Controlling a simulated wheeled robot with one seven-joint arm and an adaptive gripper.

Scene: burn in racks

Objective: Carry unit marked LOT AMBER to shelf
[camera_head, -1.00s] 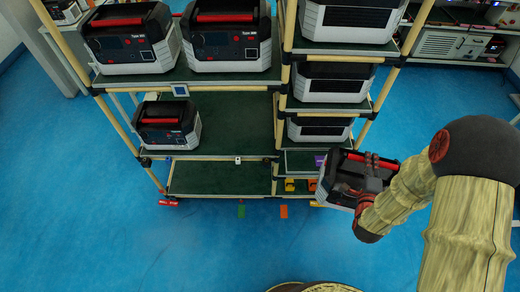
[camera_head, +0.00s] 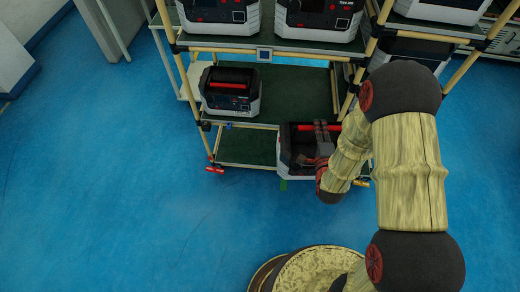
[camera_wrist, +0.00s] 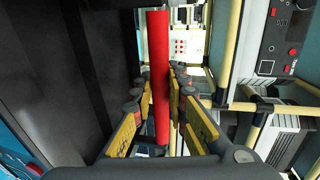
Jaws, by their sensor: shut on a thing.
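A black and grey unit with a red carry handle (camera_head: 292,165) hangs from my gripper (camera_head: 322,143), in front of the right part of the rack's lower shelf (camera_head: 245,148). In the wrist view my gripper's fingers (camera_wrist: 157,95) are on both sides of the red handle (camera_wrist: 158,60), and the unit's dark body (camera_wrist: 65,80) fills the left. My arm hides part of the unit and the rack behind it. I cannot read a LOT AMBER mark in either view. The visible left part of the lower shelf is bare.
A similar unit (camera_head: 229,97) stands on the middle shelf at the left, with bare shelf (camera_head: 295,95) to its right. Larger units (camera_head: 218,12) stand on the top shelf. Yellow rack posts (camera_head: 188,85) flank the bays. Blue floor (camera_head: 130,200) is clear at the left.

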